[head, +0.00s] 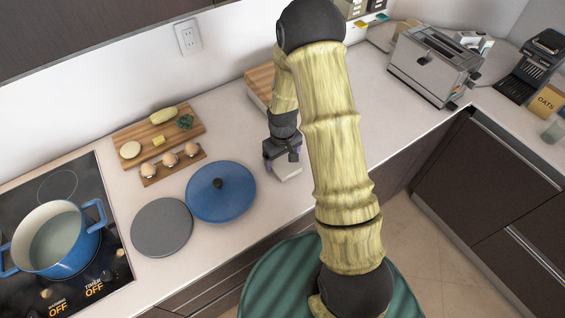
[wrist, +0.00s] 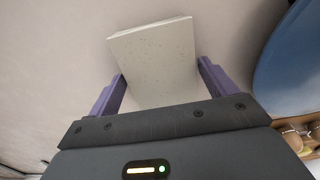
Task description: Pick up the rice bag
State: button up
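A pale, speckled, box-shaped package (wrist: 155,55), which I take to be the rice bag, lies between the two purple fingers of my gripper (wrist: 161,68) in the wrist view. One finger is on each side, close against its edges; I cannot tell whether they press on it. Its near end is hidden behind the gripper body. In the head view my gripper (head: 282,160) is low over the counter, right of the blue lid, and the pale bag (head: 288,173) shows just below it. I cannot tell whether the bag touches the counter.
On the counter, a blue lid (head: 221,191) and a grey disc (head: 162,227) lie to the left, near wooden boards with food. A blue pot (head: 55,240) is on the stove. A toaster (head: 433,65) stands at right. Free counter (head: 340,110) lies behind my arm.

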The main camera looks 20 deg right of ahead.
aim_at(283, 161)
jog(key=c, duration=0.6)
notch_tip(283, 161, up, 10)
jog(key=shift+r+b, duration=0.1)
jog(key=shift+b, duration=0.9)
